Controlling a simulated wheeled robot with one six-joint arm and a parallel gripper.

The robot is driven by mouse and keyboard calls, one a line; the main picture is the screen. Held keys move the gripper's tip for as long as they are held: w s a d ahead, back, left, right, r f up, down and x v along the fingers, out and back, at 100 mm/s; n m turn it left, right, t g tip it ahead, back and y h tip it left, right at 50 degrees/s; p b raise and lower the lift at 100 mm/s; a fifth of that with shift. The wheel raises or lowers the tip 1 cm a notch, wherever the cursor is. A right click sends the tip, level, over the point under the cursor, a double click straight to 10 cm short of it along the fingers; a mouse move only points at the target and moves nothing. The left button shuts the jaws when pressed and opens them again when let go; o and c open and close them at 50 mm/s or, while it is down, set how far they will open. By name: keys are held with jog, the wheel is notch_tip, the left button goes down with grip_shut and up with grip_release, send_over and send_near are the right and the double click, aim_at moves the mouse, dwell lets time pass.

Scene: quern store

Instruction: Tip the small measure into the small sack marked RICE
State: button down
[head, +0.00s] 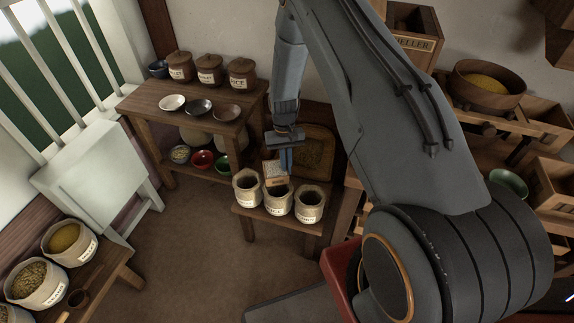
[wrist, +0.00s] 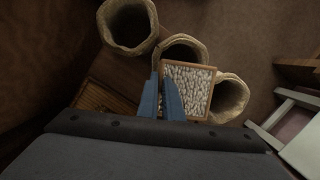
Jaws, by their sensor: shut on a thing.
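The small measure (head: 275,173) is a square wooden box. In the wrist view the measure (wrist: 207,68) is full of pale, rice-like grains and looks about level. My gripper (head: 286,158) is shut on its side; the blue fingers (wrist: 171,98) show in the wrist view. Three small open sacks stand on a low bench: left (head: 246,190), middle (head: 279,203) and right (head: 309,205). Their labels are too small to read surely. The measure is above the middle sack (wrist: 178,45) and partly over the left sack (wrist: 236,98), hiding parts of both mouths.
The low bench (head: 243,218) stands beside a table (head: 135,105) with bowls and lidded jars. Larger filled sacks (head: 70,240) stand at lower left. A shelf with a wooden bowl (head: 490,95) and boxes is at right. The floor (head: 190,250) before the bench is clear.

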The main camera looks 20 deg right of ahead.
jog(key=shift+s+r+t+h+p, duration=0.2)
jog(key=shift+t+p, duration=0.55)
jog(key=shift+p, duration=0.55)
jog(key=shift+r+t+h+p, duration=0.1)
jog(key=shift+r+t+p, duration=0.15)
jog(key=shift+t+p, duration=0.8)
jog(key=shift+s+a+r+t+p, duration=0.2)
jog(key=shift+t+p, duration=0.3)
jog(key=shift+p, duration=1.05)
jog(key=shift+d+t+p, duration=0.15)
jog(key=shift+t+p, duration=0.15)
jog(key=shift+p, duration=0.25)
jog(key=shift+s+r+t+p, duration=0.2)
jog(key=shift+t+p, duration=0.4)
jog(key=shift+p, duration=0.55)
jog(key=shift+s+r+t+p, duration=0.15)
jog(key=shift+t+p, duration=0.3)
jog(key=shift+t, duration=0.25)
jog(key=shift+t+h, duration=0.3)
jog(key=shift+t, duration=0.2)
jog(key=shift+s+r+t+h+p, duration=0.15)
jog(key=shift+s+t+p, duration=0.1)
jog(key=shift+t, duration=0.7)
jog(key=shift+s+r+t+h+p, duration=0.15)
jog(key=shift+s+t, duration=0.1)
jog(key=shift+t, duration=0.7)
